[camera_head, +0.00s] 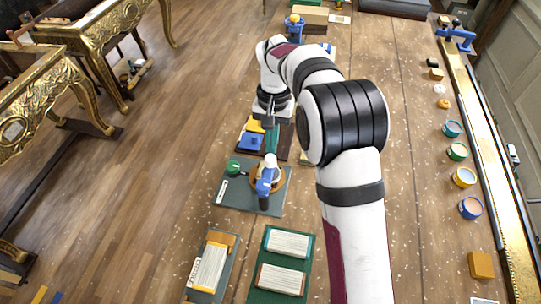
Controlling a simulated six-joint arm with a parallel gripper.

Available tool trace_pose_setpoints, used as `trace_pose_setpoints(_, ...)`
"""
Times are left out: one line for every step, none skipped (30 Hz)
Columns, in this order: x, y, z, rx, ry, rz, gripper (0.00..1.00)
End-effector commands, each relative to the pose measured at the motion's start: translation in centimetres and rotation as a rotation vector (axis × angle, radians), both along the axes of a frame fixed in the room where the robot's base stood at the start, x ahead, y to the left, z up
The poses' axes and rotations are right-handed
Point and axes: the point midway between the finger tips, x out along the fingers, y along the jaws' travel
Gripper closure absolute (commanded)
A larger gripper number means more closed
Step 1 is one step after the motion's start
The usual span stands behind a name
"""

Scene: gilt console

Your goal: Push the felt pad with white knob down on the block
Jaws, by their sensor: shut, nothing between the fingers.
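A white knob (270,159) stands over a round brown piece on a dark green board (231,200). It looks like the knob of the felt pad, but the felt itself is too small to make out. A blue piece with a black end (264,188) is in front of it and hides part of the brown piece. I cannot tell the block apart from the brown piece. My gripper (271,123) points down beyond the knob, shut and empty, over a dark tray area. Whether its tips touch anything is unclear.
A green knob (234,168) is on the same board. Nearer are a green tray (259,293) with pale stacks and an orange-ended holder (230,242). Coloured pots, including a blue one (471,208), line the right side. My arm covers the table's middle.

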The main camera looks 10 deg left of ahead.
Motion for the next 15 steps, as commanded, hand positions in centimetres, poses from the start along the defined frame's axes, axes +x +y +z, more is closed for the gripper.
trace_pose_setpoints(0.8, 0.0, 0.2, 0.001, -0.002, -0.001, 1.0)
trace_pose_setpoints(1.2, 0.0, 0.3, 0.0, -0.002, -0.001, 1.0)
trace_pose_setpoints(1.7, 0.0, 0.5, 0.0, -0.001, -0.001, 1.0)
trace_pose_setpoints(2.0, 0.0, 0.6, 0.001, -0.001, 0.0, 1.0)
trace_pose_setpoints(2.2, 0.0, 0.7, 0.0, 0.0, -0.001, 1.0)
trace_pose_setpoints(2.3, 0.0, 0.7, 0.0, 0.0, -0.001, 1.0)
trace_pose_setpoints(2.3, 0.0, 0.7, 0.0, 0.0, 0.0, 1.0)
trace_pose_setpoints(2.3, 0.0, 0.7, -0.001, 0.0, 0.0, 1.0)
trace_pose_setpoints(2.3, 0.0, 0.7, -0.001, 0.0, 0.0, 1.0)
trace_pose_setpoints(2.3, 0.0, 0.7, -0.001, 0.0, 0.0, 1.0)
trace_pose_setpoints(2.3, 0.0, 0.7, -0.001, 0.0, 0.0, 1.0)
trace_pose_setpoints(2.3, 0.0, 0.7, -0.001, 0.0, 0.0, 1.0)
trace_pose_setpoints(2.3, 0.0, 0.8, -0.001, 0.0, 0.0, 1.0)
trace_pose_setpoints(2.3, 0.0, 0.8, 0.0, 0.0, 0.0, 1.0)
trace_pose_setpoints(2.4, 0.0, 1.0, 0.0, -0.001, 0.0, 1.0)
